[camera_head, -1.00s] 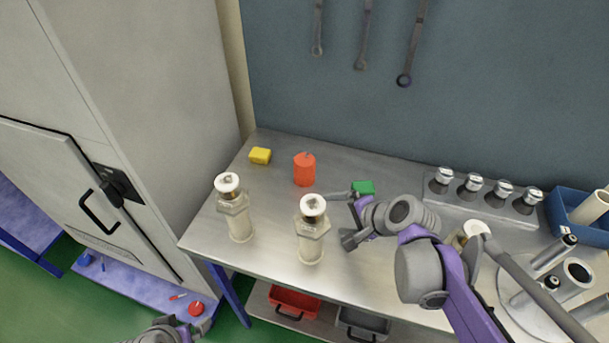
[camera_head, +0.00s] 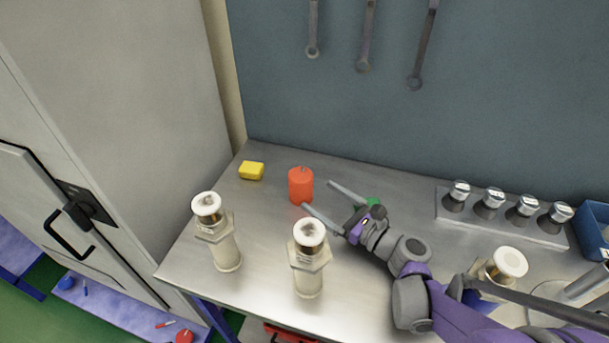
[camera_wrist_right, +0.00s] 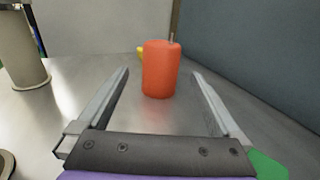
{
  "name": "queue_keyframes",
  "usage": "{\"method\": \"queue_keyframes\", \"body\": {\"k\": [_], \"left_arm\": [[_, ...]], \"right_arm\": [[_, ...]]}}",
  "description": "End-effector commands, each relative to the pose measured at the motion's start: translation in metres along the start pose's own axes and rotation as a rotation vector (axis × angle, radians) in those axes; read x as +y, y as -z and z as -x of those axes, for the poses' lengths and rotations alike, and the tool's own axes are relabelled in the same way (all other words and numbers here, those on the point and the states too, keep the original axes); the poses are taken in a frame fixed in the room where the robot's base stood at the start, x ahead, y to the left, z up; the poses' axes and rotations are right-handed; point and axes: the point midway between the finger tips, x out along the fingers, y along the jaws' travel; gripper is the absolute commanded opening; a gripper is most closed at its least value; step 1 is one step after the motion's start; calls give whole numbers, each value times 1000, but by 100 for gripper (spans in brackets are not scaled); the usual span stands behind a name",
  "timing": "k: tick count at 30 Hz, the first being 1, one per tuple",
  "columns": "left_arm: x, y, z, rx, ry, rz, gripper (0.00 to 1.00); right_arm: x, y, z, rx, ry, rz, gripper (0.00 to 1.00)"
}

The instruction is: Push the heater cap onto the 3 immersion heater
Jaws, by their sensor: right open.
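Two cream immersion heaters stand upright on the bench, one at the left (camera_head: 223,246) and one in the middle (camera_head: 307,275), each with a metal collar and a pale round top. A third, pale-topped one (camera_head: 509,262) stands at the right, partly hidden by my right arm. An orange-red cylinder (camera_head: 300,186) with a small stub on top stands behind the middle heater. I cannot tell which item is the heater cap. My right gripper (camera_head: 320,195) is open and empty, pointing at the orange cylinder. In the right wrist view the cylinder (camera_wrist_right: 161,70) stands ahead, between the finger lines.
A yellow block (camera_head: 251,170) lies behind and left of the cylinder. A rack (camera_head: 550,237) with several silver-topped pieces and a blue bin (camera_head: 592,230) are at the right. Wrenches hang on the back wall.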

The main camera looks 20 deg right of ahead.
Motion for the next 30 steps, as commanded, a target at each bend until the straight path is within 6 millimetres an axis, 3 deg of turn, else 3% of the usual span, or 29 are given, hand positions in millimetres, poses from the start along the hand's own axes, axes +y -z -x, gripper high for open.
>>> {"method": "queue_keyframes", "body": {"k": [9, 17, 27, 30], "left_arm": [[0, -1, 0, 0, 0, 0, 100], [0, -1, 0, 0, 0, 0, 100], [0, 0, 0, 0, 0, 0, 100], [0, 0, 0, 0, 0, 0, 100]], "right_arm": [[1, 0, -42, 0, -5, 0, 100], [0, 0, -60, 1, -1, 2, 100], [-4, 2, -105, 1, -2, 2, 100], [-3, 2, -109, 1, -1, 2, 100]]}}
